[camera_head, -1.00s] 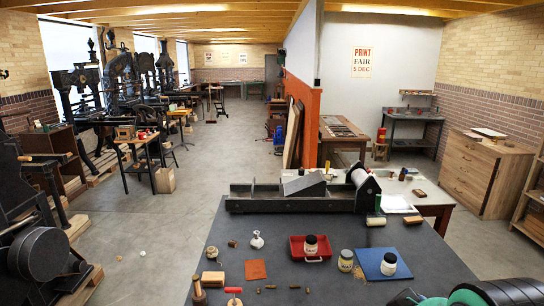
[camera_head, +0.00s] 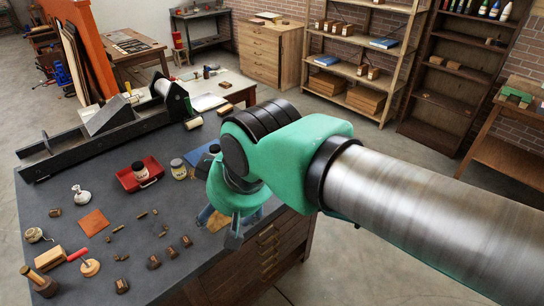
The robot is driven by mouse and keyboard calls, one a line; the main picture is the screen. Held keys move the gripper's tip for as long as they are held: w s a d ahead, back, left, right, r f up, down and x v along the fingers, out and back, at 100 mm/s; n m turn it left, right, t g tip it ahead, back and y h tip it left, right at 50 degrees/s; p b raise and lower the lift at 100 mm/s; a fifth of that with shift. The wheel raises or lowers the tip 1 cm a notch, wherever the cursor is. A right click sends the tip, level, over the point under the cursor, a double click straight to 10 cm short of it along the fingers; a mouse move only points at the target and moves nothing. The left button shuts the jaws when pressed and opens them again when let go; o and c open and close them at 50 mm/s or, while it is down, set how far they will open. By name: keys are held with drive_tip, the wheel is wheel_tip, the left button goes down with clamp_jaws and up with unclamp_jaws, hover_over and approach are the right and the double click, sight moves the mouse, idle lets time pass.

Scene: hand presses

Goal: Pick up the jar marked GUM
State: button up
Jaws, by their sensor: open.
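Several small jars stand on the dark grey table top (camera_head: 60,185), and no lettering is legible on them. A pale jar with a dark lid (camera_head: 139,170) stands in a red tray (camera_head: 152,181). A yellowish jar (camera_head: 178,170) stands just right of the tray. I cannot tell which jar is marked GUM. My gripper (camera_head: 222,228) points down near the table's right edge, right of and nearer than the jars.
A long black press bed (camera_head: 95,136) lies along the back of the table. A white pot (camera_head: 80,196), an orange square (camera_head: 93,222), small blocks and wooden-handled tools (camera_head: 40,281) lie left and front. Shelves (camera_head: 360,55) stand behind.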

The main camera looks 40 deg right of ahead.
drive_tip(key=w+d+f+n+g, duration=0.1)
drive_tip(key=w+d+f, duration=0.1)
drive_tip(key=w+d, duration=0.9)
drive_tip(key=w+d+f, duration=0.2)
drive_tip(key=w+d, duration=0.8)
drive_tip(key=w, duration=0.4)
drive_tip(key=w+d+f, duration=0.3)
drive_tip(key=d+f, duration=0.6)
drive_tip(key=d, duration=0.5)
drive_tip(key=w+d+f, duration=0.2)
drive_tip(key=d+f, duration=0.8)
drive_tip(key=d, duration=0.5)
drive_tip(key=shift+w+d+f+n+y, duration=0.15)
drive_tip(key=shift+w+f+n+y, duration=0.1)
drive_tip(key=shift+w+n+y, duration=0.15)
drive_tip(key=shift+x, duration=4.35)
drive_tip(key=shift+f, duration=0.15)
